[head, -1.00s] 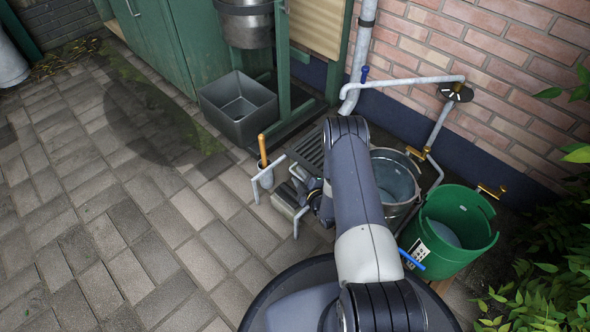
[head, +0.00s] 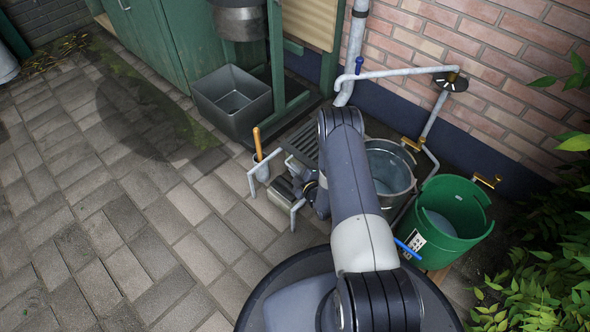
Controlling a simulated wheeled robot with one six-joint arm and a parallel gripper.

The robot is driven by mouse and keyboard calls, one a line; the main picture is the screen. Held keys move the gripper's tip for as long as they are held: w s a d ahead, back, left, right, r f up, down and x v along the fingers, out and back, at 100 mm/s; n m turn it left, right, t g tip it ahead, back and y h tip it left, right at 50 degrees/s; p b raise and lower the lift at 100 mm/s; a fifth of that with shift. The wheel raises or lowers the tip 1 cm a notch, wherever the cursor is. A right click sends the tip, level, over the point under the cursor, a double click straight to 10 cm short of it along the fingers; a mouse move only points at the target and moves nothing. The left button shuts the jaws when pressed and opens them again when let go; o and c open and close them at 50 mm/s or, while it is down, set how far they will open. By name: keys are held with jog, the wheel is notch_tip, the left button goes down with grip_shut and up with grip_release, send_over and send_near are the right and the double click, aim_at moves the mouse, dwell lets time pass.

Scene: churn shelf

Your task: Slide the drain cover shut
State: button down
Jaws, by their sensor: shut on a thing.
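The drain cover (head: 303,143) looks like a dark slotted grate set in the paving, left of my forearm. Its near end is partly hidden by my arm and by grey metal parts. My gripper (head: 309,187) is low over the ground just on the near side of the grate, beside a bent light-grey tube frame (head: 297,207). Its fingertips are mostly hidden behind my arm and too small to make out. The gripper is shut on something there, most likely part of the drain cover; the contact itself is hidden.
A metal bucket (head: 389,165) and a green bucket (head: 444,222) stand right of my arm under brass taps. A pot with a wooden-handled brush (head: 258,144) stands left of the gripper. A grey bin (head: 232,103) stands behind. Open paving (head: 120,230) lies to the left.

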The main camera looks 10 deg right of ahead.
aim_at(305, 160)
jog(key=w+d, duration=0.1)
jog(key=d, duration=0.1)
jog(key=w+d, duration=0.2)
jog(key=shift+d, duration=0.1)
jog(key=c, duration=1.5)
grip_release()
jog(key=shift+r, duration=0.1)
notch_tip(305, 160, up, 10)
jog(key=p, duration=0.4)
jog(key=shift+d+p, duration=0.1)
jog(key=shift+p, duration=0.25)
